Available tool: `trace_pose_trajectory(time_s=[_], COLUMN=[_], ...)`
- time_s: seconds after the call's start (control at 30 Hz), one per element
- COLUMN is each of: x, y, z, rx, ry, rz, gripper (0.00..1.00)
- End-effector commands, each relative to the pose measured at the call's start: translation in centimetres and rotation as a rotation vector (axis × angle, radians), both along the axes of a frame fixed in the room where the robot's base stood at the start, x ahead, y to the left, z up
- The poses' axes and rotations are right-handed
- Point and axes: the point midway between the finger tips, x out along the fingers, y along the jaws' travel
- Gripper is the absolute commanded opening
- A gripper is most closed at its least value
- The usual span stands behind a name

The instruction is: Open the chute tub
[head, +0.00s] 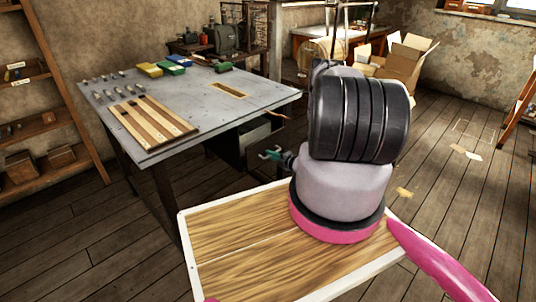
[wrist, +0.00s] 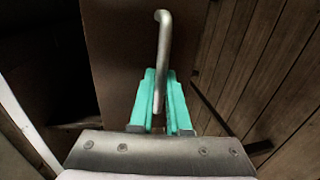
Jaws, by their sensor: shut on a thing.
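The chute tub (head: 228,152) is a dark box under the grey worktable, below the slot (head: 229,90) in the tabletop. A pale grey surface shows at its upper right; I cannot tell for sure how far the tub stands open. In the wrist view a flat brown panel (wrist: 115,60) carries a bent metal bar handle (wrist: 163,55). My gripper (wrist: 165,100) has its teal fingers on both sides of the handle's near end, shut on it. In the head view my gripper (head: 271,154) is just right of the tub, and my arm hides part of that area.
The worktable (head: 110,105) carries a striped wooden board (head: 150,118), small metal parts and coloured blocks (head: 150,69). Shelves (head: 40,120) stand at the left. Cardboard boxes (head: 400,62) lie at the back right. Plank floor (head: 450,190) is mostly clear at the right.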

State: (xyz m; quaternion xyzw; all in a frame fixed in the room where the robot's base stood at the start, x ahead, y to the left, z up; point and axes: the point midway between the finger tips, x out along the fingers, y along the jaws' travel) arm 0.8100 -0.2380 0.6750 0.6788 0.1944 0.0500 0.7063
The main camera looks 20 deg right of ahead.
Motion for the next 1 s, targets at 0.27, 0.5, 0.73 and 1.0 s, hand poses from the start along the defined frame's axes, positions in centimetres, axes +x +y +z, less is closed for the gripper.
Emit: trace_pose_trajectory(time_s=[0.27, 0.5, 0.73, 1.0], x=[-6.5, -12.8, -18.8, -24.7], y=[-2.5, -4.8, -7.0, -9.0], z=[0.0, 0.0, 0.0, 0.0], rx=[0.004, 0.003, 0.001, 0.002], ry=[0.003, 0.003, 0.002, 0.002], rz=[-0.007, -0.008, -0.006, -0.005], gripper=[0.00, 0.00, 0.00, 0.00])
